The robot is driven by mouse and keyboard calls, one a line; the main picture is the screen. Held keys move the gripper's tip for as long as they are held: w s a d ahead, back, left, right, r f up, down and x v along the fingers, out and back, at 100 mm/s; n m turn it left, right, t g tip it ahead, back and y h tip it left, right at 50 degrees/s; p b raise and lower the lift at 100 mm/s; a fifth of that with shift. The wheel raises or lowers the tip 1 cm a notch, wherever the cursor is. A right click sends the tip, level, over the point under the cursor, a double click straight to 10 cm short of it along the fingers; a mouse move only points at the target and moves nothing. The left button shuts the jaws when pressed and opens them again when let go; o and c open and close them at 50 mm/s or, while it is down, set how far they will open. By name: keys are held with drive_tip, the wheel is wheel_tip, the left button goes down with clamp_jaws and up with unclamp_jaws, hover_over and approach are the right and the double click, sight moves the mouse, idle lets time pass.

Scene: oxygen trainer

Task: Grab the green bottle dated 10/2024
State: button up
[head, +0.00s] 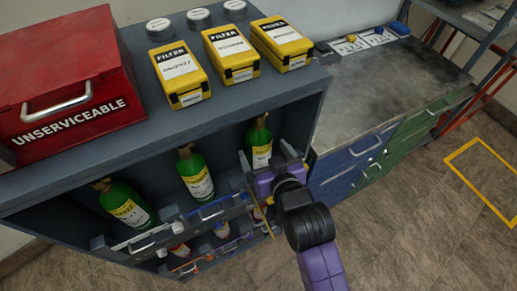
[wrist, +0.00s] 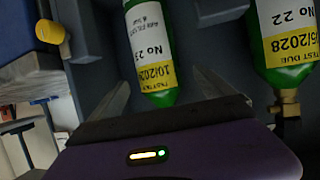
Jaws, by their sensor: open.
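Three green bottles with yellow-and-white labels stand in the shelf's upper bay: a left one (head: 128,207), a middle one (head: 197,178) and a right one (head: 259,139). My gripper (head: 267,160) is open in front of the right bottle. In the wrist view a green bottle labelled No 23 (wrist: 151,55) lies between the open fingers (wrist: 160,90); its date reads 10/202 with the last digit unclear. The fingers flank its end without visibly closing on it. Beside it is a green bottle labelled No 22 (wrist: 288,45), dated 6/2028, with a brass valve.
A red UNSERVICEABLE box (head: 65,80) and several yellow filter boxes (head: 180,72) sit on the shelf top (head: 110,150). Lower bays hold smaller bottles (head: 221,229). A rail (head: 205,212) runs before the bottles. Blue drawers (head: 350,165) stand to the right.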

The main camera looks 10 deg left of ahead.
drive_tip(key=shift+p+x, duration=0.6)
drive_tip(key=shift+x, duration=2.5)
drive_tip(key=shift+d, duration=0.1)
drive_tip(key=shift+c, duration=0.2)
clamp_jaws()
drive_tip(key=shift+r, duration=0.25)
